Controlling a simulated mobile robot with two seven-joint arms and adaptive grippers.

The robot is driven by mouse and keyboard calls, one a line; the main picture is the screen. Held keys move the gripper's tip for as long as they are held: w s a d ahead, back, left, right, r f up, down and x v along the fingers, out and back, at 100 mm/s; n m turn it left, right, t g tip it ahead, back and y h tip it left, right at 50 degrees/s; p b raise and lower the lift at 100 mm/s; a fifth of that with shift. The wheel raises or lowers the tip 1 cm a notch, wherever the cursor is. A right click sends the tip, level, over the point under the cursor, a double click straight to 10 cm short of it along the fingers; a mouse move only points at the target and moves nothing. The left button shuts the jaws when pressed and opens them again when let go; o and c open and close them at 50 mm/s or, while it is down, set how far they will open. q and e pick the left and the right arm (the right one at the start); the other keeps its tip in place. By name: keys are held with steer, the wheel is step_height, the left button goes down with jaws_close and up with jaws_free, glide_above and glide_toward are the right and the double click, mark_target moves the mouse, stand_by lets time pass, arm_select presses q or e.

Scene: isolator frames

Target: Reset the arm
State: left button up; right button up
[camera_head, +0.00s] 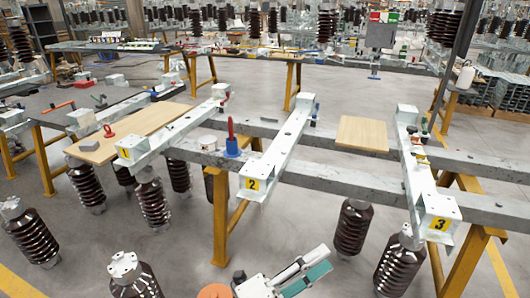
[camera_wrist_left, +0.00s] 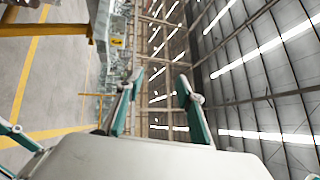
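My left gripper (camera_head: 326,259) shows at the bottom middle of the head view, with pale links and teal finger pads. It is over the floor in front of the isolator frames, below the beam marked 2 (camera_head: 282,153). In the left wrist view the left gripper (camera_wrist_left: 160,88) has its two teal fingers apart, with a gap between them and nothing held. The wrist camera looks along the hall toward the roof and wall.
Long grey rails (camera_head: 345,178) on yellow trestles stand just beyond the gripper. Beam 3 (camera_head: 418,170) is at the right. Brown insulators (camera_head: 353,227) hang or stand near the front. A wooden board (camera_head: 362,134) and a blue-based red tool (camera_head: 231,146) lie on the rails.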

arm_select(q)
steer(key=w+a+f+n+t+y+p, duration=0.2)
steer(key=a+f+n+t+y, duration=0.3)
steer(key=a+f+n+y, duration=0.85)
steer(key=s+a+f+n+g+y, duration=0.1)
steer(key=s+a+f+n+g, duration=0.1)
steer(key=s+a+f+n, duration=0.4)
steer(key=s+a+f+n+g+y+p, duration=0.1)
steer(key=s+a+f+n+g, duration=0.1)
steer(key=s+a+f+n, duration=0.4)
steer(key=s+a+f, duration=0.1)
steer(key=a, duration=0.4)
steer(key=shift+s+a+f+y, duration=0.15)
steer(key=shift+s+a+y, duration=0.05)
steer(key=shift+a+y, duration=0.15)
arm_select(e)
steer(key=shift+s+a+r+g, duration=0.1)
steer(key=shift+s+r+g, duration=0.25)
steer(key=shift+s, duration=0.4)
